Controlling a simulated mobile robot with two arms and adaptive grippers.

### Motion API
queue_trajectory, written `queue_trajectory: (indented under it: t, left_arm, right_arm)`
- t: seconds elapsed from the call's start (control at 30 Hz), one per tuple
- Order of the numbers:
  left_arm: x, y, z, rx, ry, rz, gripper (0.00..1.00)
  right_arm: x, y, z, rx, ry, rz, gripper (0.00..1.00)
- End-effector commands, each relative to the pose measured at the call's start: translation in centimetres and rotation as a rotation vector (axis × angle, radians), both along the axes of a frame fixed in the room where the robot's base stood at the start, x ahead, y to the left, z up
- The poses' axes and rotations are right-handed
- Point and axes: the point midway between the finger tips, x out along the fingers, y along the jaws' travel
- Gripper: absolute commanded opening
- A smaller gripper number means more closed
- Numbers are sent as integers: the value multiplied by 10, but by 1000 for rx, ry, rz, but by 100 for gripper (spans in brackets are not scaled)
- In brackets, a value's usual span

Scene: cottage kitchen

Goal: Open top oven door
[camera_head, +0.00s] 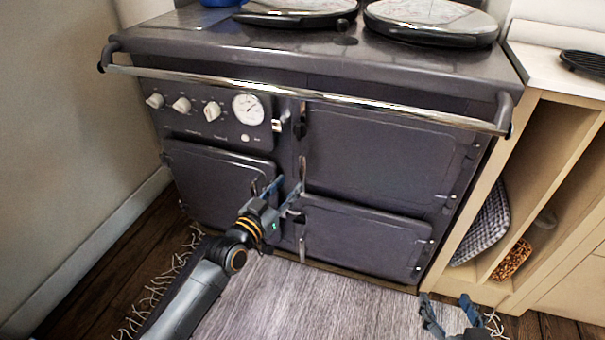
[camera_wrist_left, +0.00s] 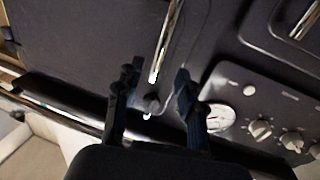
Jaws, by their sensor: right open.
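The top oven door (camera_head: 385,155) is the large dark panel at the upper right of the range and is shut. It also fills the left of the left wrist view (camera_wrist_left: 75,50). A chrome handle bar (camera_wrist_left: 166,45) with a dark knob at its end runs along the door's edge in that view. My left gripper (camera_head: 289,188) is open in front of the range, near the door's lower left edge. In its wrist view the handle's end shows between and beyond the fingers (camera_wrist_left: 155,100); I cannot tell whether they touch. My right gripper (camera_head: 450,315) is open and empty, low at the right.
A chrome rail (camera_head: 300,93) runs across the range's front above the doors. A control panel with a dial (camera_head: 248,109) is at the upper left. A lower right door (camera_head: 365,240) and a lower left door (camera_head: 215,180) are shut. Wooden shelving (camera_head: 550,150) stands at the right.

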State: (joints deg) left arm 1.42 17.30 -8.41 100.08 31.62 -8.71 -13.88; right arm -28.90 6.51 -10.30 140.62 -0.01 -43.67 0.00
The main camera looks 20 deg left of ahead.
Motion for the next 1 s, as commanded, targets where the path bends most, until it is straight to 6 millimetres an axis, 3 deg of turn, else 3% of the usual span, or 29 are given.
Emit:
queue_trajectory:
  t: [0.2,0.5,0.7,0.97,1.0]
  left_arm:
    - [38,-8,-2,0,-2,1,39]
    - [71,-16,-2,0,1,1,39]
    - [78,-18,-1,1,1,1,39]
    - [78,-18,-1,1,2,1,39]
    - [78,-18,-1,1,2,1,31]
  right_arm:
    - [17,11,38,57,-234,15,61]
    - [23,19,85,120,-478,30,61]
    - [22,20,97,135,-537,33,61]
    - [22,20,98,136,-541,33,61]
    - [22,20,98,136,-541,33,61]
